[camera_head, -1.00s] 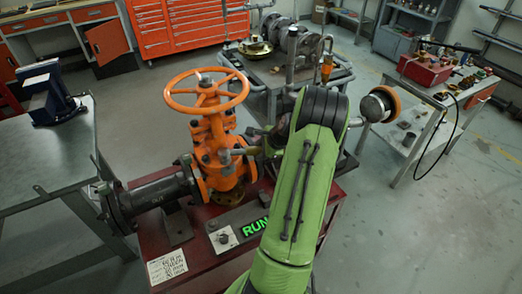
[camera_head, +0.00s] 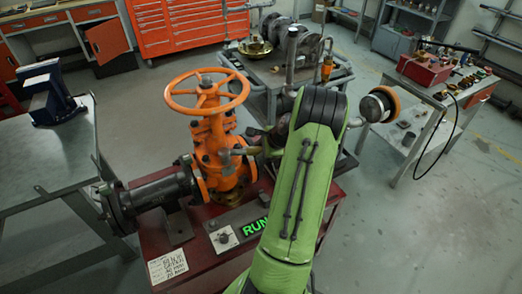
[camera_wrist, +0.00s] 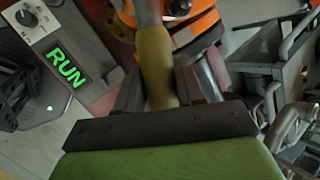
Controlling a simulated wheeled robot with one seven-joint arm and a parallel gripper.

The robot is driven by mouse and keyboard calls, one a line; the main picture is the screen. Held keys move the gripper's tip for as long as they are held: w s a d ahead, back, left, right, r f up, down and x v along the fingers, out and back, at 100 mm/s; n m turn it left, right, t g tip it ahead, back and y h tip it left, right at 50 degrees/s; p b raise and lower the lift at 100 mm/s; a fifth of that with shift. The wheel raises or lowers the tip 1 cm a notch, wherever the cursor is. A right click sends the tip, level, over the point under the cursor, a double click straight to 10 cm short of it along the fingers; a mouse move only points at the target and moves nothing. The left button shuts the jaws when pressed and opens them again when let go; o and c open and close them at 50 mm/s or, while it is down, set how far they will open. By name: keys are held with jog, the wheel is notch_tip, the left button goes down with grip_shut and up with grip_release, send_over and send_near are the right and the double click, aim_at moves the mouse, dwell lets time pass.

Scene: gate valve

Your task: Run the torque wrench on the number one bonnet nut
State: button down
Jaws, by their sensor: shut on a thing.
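The orange gate valve (camera_head: 213,135) with its handwheel (camera_head: 206,92) stands on a dark red bench. In the wrist view, my gripper (camera_wrist: 162,85) is shut on the olive grip of the torque wrench (camera_wrist: 154,55). The wrench's grey shaft runs up out of the picture beside the orange valve body (camera_wrist: 190,22). In the head view, the wrench (camera_head: 240,151) reaches leftward to the bonnet; its head is close to the bonnet flange. I cannot tell whether it sits on a nut, nor which nut is number one. My green arm hides most of my gripper.
A panel with a lit green RUN display (camera_head: 256,226) and a selector knob (camera_head: 223,238) lies in front of the valve. A label card (camera_head: 167,266) is on the bench edge. A black pipe (camera_head: 155,192) extends left. A cart (camera_head: 290,75) stands behind.

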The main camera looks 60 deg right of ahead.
jog(key=shift+w+r, duration=0.1)
jog(key=shift+r, duration=0.1)
dwell(0.4)
jog(key=shift+r+p, duration=2)
jog(key=shift+r, duration=0.15)
jog(key=shift+d+f, duration=0.1)
jog(key=shift+d, duration=0.05)
